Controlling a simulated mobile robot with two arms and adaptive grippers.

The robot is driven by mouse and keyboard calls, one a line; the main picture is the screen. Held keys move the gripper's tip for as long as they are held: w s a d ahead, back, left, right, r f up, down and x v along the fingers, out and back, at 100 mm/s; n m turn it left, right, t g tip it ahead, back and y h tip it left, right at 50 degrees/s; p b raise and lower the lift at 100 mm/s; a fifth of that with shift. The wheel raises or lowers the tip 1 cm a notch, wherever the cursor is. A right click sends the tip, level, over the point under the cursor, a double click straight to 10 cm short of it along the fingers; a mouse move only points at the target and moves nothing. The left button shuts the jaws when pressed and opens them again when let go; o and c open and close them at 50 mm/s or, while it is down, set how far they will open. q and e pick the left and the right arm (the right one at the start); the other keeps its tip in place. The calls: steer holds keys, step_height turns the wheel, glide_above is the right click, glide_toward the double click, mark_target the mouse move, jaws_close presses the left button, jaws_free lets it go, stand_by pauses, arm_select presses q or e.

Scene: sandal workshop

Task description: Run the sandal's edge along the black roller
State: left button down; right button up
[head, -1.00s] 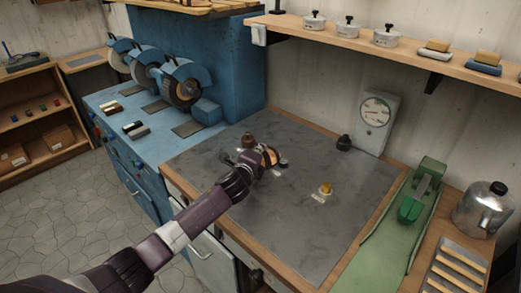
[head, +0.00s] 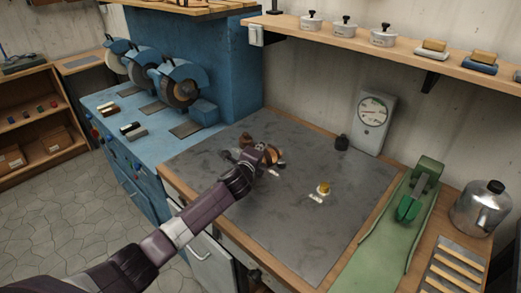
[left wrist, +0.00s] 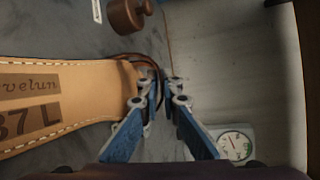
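A tan sandal (left wrist: 65,92) with white edge stitching and the printed mark "37 L" lies across the left of the left wrist view. Its end, with a dark strap, meets the tips of my left gripper (left wrist: 163,95), which look closed on it. In the head view my left gripper (head: 266,154) is over the grey worktop; the sandal is mostly hidden there. I cannot make out a black roller for certain. The grinding machine's front wheel (head: 182,91) is dark brown, well away from the gripper. My right gripper is not in view.
The blue machine (head: 140,135) stands left of the grey worktop (head: 300,235). A copper weight (left wrist: 127,15), a brass weight (head: 323,188) and a dark weight (head: 341,142) stand on it. A dial gauge (head: 373,118), green chute (head: 372,250) and metal pot (head: 482,208) are to the right.

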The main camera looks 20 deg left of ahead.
arm_select(q)
steer(key=shift+d, duration=0.25)
stand_by(0.8)
steer(key=shift+w+d+r, duration=0.1)
steer(key=shift+w, duration=0.05)
stand_by(0.5)
steer(key=shift+w+d+r, duration=0.1)
steer(key=shift+w+d, duration=0.05)
steer(key=shift+w, duration=0.4)
steer(key=shift+w+d+r, duration=0.2)
stand_by(0.9)
steer(key=shift+w+d, duration=0.15)
steer(key=shift+w, duration=0.15)
steer(key=shift+w+r+p, duration=0.1)
steer(key=shift+p, duration=0.2)
steer(key=shift+w, duration=0.1)
stand_by(0.4)
